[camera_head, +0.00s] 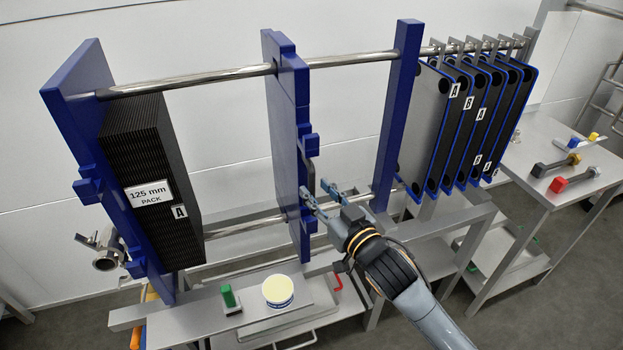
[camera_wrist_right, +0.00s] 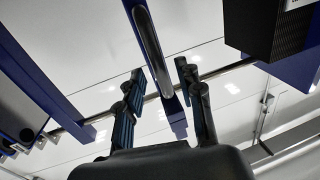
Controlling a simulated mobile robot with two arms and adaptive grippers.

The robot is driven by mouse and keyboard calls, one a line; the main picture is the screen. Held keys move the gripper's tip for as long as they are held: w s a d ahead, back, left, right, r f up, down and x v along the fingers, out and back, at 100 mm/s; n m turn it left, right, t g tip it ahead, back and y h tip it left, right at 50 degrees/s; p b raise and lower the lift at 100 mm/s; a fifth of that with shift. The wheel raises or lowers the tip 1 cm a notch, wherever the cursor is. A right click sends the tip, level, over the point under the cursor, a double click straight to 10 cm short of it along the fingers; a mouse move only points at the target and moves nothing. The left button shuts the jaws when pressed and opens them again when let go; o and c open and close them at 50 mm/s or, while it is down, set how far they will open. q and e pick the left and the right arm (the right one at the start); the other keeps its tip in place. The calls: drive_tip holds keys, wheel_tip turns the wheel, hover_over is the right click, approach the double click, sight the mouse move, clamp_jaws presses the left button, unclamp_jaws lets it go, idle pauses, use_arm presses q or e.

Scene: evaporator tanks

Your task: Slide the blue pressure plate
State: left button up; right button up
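The blue pressure plate (camera_head: 284,140) stands upright in the frame, crossing the upper and lower steel rails between the dark pack and the blue post on the right. A grey bar handle (camera_head: 311,172) is on its right face, partly hidden. My right gripper (camera_head: 317,191) is open beside the plate's lower right face. In the right wrist view the plate (camera_wrist_right: 176,106) and the handle (camera_wrist_right: 152,45) show ahead, with the handle's lower end between the spread fingers (camera_wrist_right: 163,76). I cannot tell whether a finger touches it. My left gripper is not in view.
The dark pack (camera_head: 150,165), labelled 125 mm, sits against the left blue end plate (camera_head: 80,125). Between pack and pressure plate is a clear gap along the rails. Several hanging plates (camera_head: 440,115) fill the right. A cream-topped tub (camera_head: 278,290) stands on the front beam.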

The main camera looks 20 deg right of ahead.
sight(313, 188)
drive_tip(key=shift+x, duration=1.6)
clamp_jaws()
